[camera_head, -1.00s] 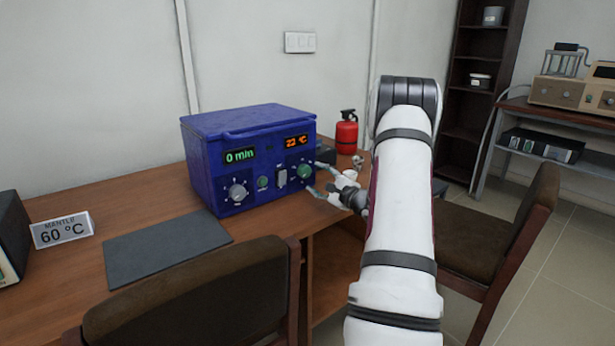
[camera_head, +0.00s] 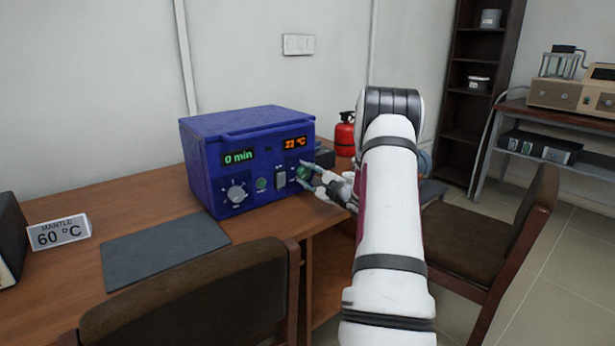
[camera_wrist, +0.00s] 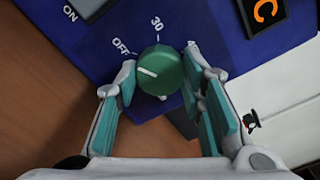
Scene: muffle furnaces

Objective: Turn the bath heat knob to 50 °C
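The blue bath unit (camera_head: 245,160) stands on the wooden desk with a green "0 min" display and an orange display (camera_head: 296,142) reading about 22 °C. Its green heat knob (camera_wrist: 160,72) is in the middle of the wrist view; in the head view my fingers partly hide it. The knob's white pointer line lies near the OFF mark (camera_wrist: 121,46); the 30 mark (camera_wrist: 157,24) is further round. My gripper (camera_wrist: 160,70) is open, with one finger on each side of the knob, very close to it. I cannot tell whether the fingers touch it.
A grey knob (camera_head: 236,194), a small green button and a switch (camera_head: 280,179) are on the same front panel. A sign reading "MANTLE 60 °C" (camera_head: 59,232) and a dark mat (camera_head: 165,250) lie left. A red extinguisher (camera_head: 345,134) stands behind; chairs (camera_head: 200,300) are in front.

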